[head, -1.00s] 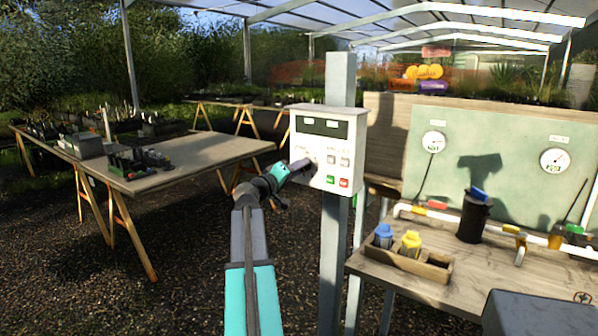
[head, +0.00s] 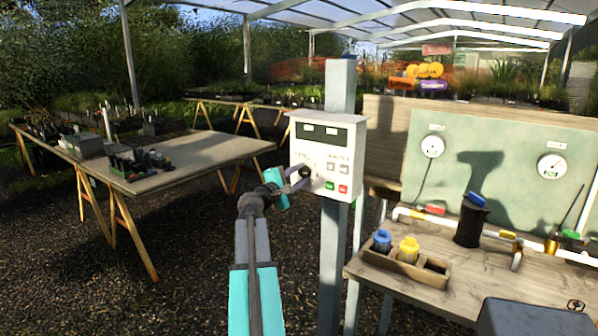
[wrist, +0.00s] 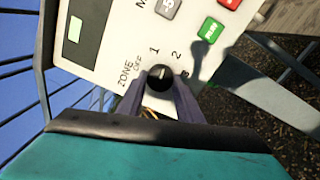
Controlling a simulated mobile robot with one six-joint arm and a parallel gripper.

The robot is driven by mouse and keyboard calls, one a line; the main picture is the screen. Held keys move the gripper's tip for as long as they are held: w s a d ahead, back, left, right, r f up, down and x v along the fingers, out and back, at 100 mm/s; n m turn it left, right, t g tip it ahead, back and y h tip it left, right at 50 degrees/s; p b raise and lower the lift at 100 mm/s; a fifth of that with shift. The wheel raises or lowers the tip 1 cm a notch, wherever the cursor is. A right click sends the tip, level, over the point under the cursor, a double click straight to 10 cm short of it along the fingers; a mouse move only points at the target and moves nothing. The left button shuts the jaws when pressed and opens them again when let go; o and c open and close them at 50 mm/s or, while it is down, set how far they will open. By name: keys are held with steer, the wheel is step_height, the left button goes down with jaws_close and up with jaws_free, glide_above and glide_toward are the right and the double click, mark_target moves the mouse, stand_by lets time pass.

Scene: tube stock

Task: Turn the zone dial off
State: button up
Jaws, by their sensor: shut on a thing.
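The control box (head: 340,135) is a white panel on a grey post. Its black round zone dial (head: 305,171) sits low on the left of the panel face. In the wrist view the dial (wrist: 160,78) shows below the marks OFF, 1, 2 and 3, beside the word ZONE. A small pale mark shows on the dial, but I cannot tell surely which position it points to. My gripper (head: 298,177) is at the panel, its two grey-purple fingers on either side of the dial and shut on it. The fingers hide the dial's sides.
Grey buttons (head: 331,167), a green button (head: 330,185) and a red button (head: 343,189) are right of the dial. A workbench (head: 470,285) with a wooden bottle box (head: 400,266) stands at the right. A plant table (head: 200,158) stands at the left.

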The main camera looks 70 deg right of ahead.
steer(key=n+p, duration=0.2)
steer(key=n, duration=0.1)
steer(key=n+p, duration=0.1)
steer(key=shift+r+n+p, duration=0.3)
steer(key=shift+n+p, duration=0.05)
steer(key=shift+n, duration=0.05)
steer(key=n+p, duration=0.4)
steer(key=shift+n, duration=0.4)
steer(key=n+p, duration=0.4)
steer(key=p, duration=0.1)
steer(key=shift+s+t+y, duration=0.1)
steer(key=shift+t+y, duration=0.2)
steer(key=shift+t, duration=0.1)
steer(key=shift+f+n+p, duration=0.15)
steer(key=shift+n+p, duration=1.2)
steer(key=shift+n, duration=0.15)
steer(key=o, duration=1)
steer(key=shift+f, duration=0.15)
steer(key=shift+o, duration=0.2)
steer(key=shift+a, duration=0.15)
